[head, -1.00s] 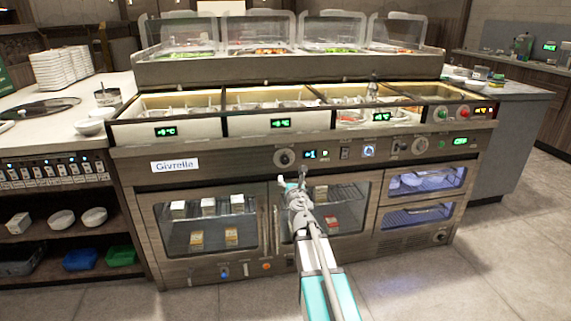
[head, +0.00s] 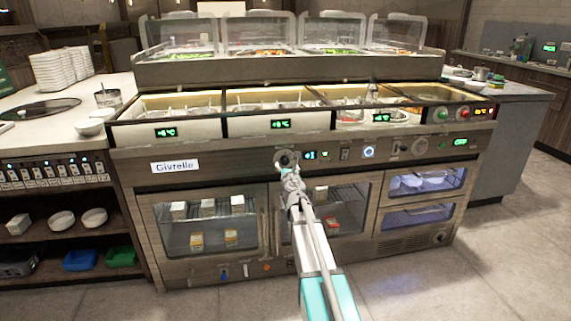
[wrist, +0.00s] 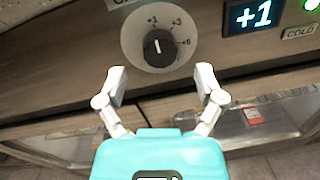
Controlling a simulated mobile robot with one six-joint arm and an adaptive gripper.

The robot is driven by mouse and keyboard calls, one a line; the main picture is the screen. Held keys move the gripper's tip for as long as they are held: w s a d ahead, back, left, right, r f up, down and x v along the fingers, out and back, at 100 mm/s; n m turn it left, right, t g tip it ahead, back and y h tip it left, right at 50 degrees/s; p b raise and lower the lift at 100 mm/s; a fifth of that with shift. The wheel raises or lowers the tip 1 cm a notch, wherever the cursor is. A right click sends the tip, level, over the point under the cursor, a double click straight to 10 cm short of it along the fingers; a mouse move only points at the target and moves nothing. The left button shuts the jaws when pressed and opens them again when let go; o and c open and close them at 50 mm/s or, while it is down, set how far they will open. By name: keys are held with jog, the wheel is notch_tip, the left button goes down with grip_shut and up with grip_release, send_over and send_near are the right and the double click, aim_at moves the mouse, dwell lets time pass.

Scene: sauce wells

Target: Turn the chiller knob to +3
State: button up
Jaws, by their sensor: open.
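The chiller knob (wrist: 159,48) is a black round knob with a white pointer line on a pale dial plate (wrist: 133,38), on the front panel. Its pointer is nearly upright, towards the +1 mark; other marks stand to the right, partly too blurred to read. The small display (wrist: 254,15) beside it reads +1. In the head view the knob (head: 285,156) is partly hidden by my gripper. My gripper (wrist: 160,80) is open and empty, its two white fingers apart just below the dial and not around the knob. It also shows in the head view (head: 289,170).
The panel belongs to a wide prep counter (head: 215,163) with glass-fronted lower compartments. A blue-lit button (head: 369,152) and another knob (head: 420,146) sit further right. A COLD label (wrist: 300,32) lies below the display. Grey floor (head: 500,260) is open at the right.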

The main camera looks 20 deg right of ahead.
aim_at(286, 161)
jog(key=shift+x, duration=1.6)
jog(key=c, duration=1.1)
jog(key=shift+c, duration=0.2)
jog(key=shift+m, duration=2.5)
jog(key=shift+d+m+p, duration=0.1)
jog(key=shift+m+p, duration=0.3)
jog(key=shift+m, duration=1.9)
